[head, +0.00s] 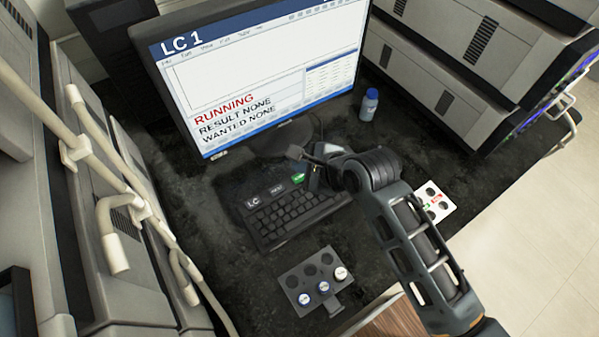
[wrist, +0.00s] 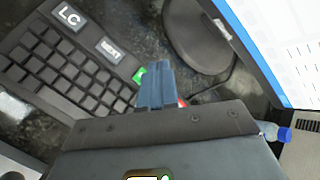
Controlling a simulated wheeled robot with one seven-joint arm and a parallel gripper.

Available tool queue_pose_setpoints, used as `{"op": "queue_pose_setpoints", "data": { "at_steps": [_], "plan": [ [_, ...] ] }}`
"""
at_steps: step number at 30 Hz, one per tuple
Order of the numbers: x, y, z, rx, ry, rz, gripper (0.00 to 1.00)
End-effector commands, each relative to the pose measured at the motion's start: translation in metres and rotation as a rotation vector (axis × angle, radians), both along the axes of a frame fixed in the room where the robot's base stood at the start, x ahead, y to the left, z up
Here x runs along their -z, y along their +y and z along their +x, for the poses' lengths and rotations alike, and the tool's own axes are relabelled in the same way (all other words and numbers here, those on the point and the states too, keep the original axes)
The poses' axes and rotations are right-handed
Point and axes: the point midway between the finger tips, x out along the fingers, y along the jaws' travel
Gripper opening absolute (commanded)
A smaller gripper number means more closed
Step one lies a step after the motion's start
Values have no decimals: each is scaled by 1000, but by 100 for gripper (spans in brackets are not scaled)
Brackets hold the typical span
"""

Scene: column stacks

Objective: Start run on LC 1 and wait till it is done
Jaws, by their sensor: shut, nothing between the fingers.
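The LC 1 monitor (head: 270,70) stands at the back of the bench; its screen reads RUNNING in red, with RESULT NONE and WANTED NONE below. The keyboard (head: 290,217) marked LC lies in front of it. A green key (head: 298,178) shows at its upper edge, and also in the wrist view (wrist: 139,75). My gripper (wrist: 154,70) is shut and empty, with its fingertips close beside the green key. I cannot tell whether they touch it. A bit of red shows behind the fingers in the wrist view. In the head view my arm hides the keyboard's right end.
A dark vial rack (head: 318,262) with several capped vials stands in front of the keyboard. A white card with dark holes (head: 443,206) lies right of my arm. A blue-capped bottle (head: 370,104) stands right of the monitor. Stacked instruments (head: 465,60) and pale pipes (head: 110,180) flank the bench.

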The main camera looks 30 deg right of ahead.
Motion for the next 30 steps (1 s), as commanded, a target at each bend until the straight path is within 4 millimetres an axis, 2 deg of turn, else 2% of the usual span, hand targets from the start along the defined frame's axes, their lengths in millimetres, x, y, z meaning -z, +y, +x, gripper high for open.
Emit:
{"op": "queue_pose_setpoints", "data": {
  "at_steps": [1, 3, 12, 30],
  "plan": [
    [-10, 0, 0, 1, -1, 0, 0],
    [-16, 0, 0, 1, -1, 0, 0],
    [-34, 0, 0, 0, -1, -1, 0],
    [-34, 0, 0, 0, 0, 0, 0]
  ]
}}
